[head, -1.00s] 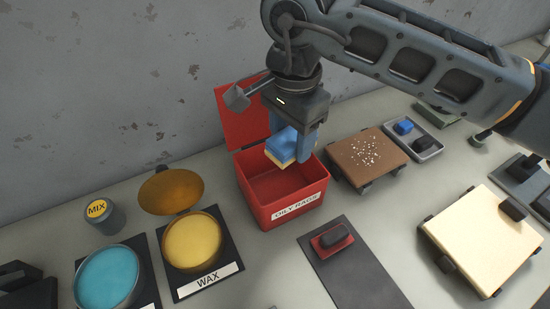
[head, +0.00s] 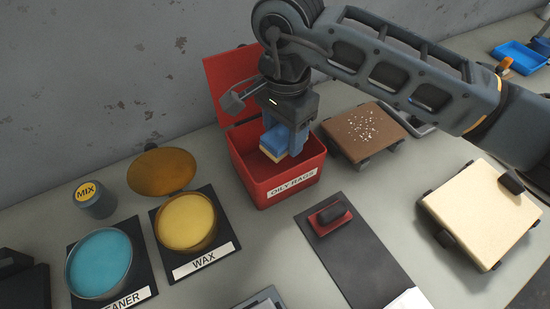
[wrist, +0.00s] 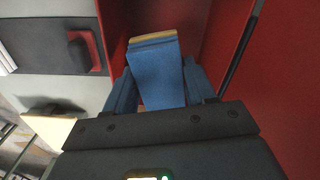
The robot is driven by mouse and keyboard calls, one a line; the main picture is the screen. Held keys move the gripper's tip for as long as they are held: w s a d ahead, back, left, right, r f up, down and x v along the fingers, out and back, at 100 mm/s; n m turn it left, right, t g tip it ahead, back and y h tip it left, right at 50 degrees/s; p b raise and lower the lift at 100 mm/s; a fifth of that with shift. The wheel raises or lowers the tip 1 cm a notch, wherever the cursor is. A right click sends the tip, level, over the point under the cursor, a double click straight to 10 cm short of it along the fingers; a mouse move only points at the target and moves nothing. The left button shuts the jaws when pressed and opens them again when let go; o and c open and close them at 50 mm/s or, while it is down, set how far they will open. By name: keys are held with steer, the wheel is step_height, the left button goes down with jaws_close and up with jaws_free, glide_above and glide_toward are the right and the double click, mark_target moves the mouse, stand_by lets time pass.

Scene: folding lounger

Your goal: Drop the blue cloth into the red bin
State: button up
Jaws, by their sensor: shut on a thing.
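My gripper (head: 288,138) is shut on a folded blue cloth (head: 275,143) with a pale yellow layer along its lower edge. The cloth also shows between the fingers in the wrist view (wrist: 157,75). It hangs inside the mouth of the open red bin (head: 290,187), which bears the label "OILY RAGS". The bin's lid (head: 232,85) stands raised at the back. In the wrist view the red walls surround the cloth. Whether the cloth touches the bin's floor cannot be seen.
A yellow wax tin (head: 186,222) and a blue cleaner tin (head: 100,262) stand open to the left. A brown board with white grains (head: 350,140) sits to the right. A dark mat (head: 350,255) with a red-based black block (head: 330,215) lies in front.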

steer(key=o, duration=1.1)
steer(key=shift+r+b, duration=0.75)
steer(key=shift+r, duration=3.15)
steer(key=shift+s, duration=0.1)
